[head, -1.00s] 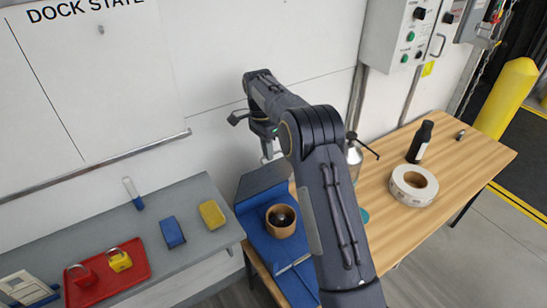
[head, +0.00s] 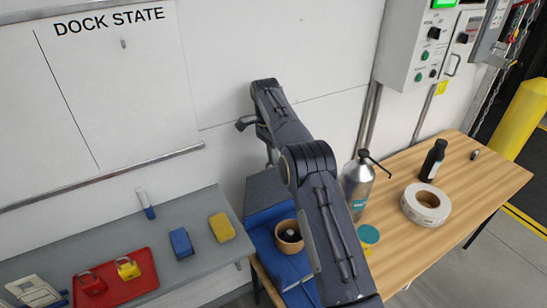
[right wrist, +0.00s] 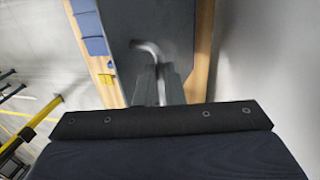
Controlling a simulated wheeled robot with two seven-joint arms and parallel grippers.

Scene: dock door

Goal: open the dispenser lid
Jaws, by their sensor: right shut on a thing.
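The dispenser appears to be the blue box (head: 258,217) at the left end of the wooden table, with a grey-blue slanted lid panel (head: 263,185) at its back; I cannot tell how far the lid is raised. My right gripper (head: 271,160) is just above this panel, its fingertips partly hidden by my arm. In the right wrist view, the right gripper (right wrist: 158,72) is shut on a pale curved handle (right wrist: 146,47) in front of a dark grey flat panel (right wrist: 180,25). The handle is blurred. My left gripper is not in view.
A metal pump bottle (head: 357,182), a teal-topped jar (head: 368,235), a tape roll (head: 426,205) and a black bottle (head: 433,160) are on the table (head: 480,185). A grey shelf (head: 195,265) holds a red tray (head: 140,284).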

